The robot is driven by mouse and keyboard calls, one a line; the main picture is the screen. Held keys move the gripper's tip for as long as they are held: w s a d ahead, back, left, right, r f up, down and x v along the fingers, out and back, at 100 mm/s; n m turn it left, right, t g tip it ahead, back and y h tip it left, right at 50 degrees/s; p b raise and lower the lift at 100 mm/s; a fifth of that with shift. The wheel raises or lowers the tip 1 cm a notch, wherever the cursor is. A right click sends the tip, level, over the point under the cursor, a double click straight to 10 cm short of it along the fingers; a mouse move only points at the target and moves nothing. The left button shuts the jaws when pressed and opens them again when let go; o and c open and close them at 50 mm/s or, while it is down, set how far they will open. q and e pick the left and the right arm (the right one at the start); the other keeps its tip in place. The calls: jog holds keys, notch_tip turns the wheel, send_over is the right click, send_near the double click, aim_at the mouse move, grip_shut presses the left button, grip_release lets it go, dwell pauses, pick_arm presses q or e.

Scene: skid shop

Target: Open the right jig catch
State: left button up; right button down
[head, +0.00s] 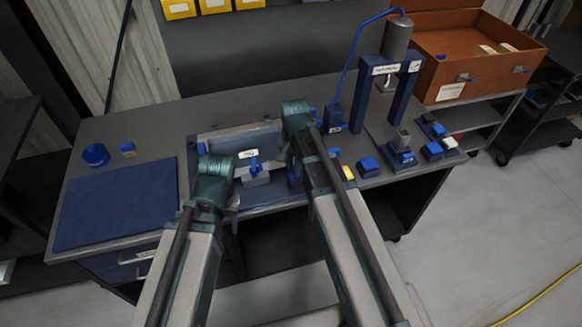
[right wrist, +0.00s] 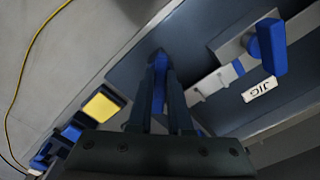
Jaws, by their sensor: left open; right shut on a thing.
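The jig (head: 275,186) stands at the front middle of the bench, with a white JIG label (right wrist: 260,90) and a blue clamp lever (head: 254,165). This lever also shows at the upper right in the right wrist view (right wrist: 268,46). My right gripper (right wrist: 160,62) is shut on the blue handle of the right jig catch (right wrist: 159,84), which shows between its fingers. In the head view my right arm mostly hides that catch. My left gripper (head: 233,203) is open at the jig's front left, apart from the clamp lever and partly hidden by my own wrist.
A yellow block (head: 348,172) and a blue block (head: 368,167) lie right of the jig. A press (head: 390,75) stands further right, beside an orange box (head: 470,75). A blue mat (head: 115,205) and a blue ring (head: 96,154) lie at left.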

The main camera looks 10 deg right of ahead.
jog(key=m, duration=0.4)
jog(key=shift+m, duration=0.3)
jog(key=m, duration=0.4)
jog(key=shift+m, duration=0.3)
jog(key=c, duration=0.8)
grip_release()
jog(key=shift+o, duration=0.2)
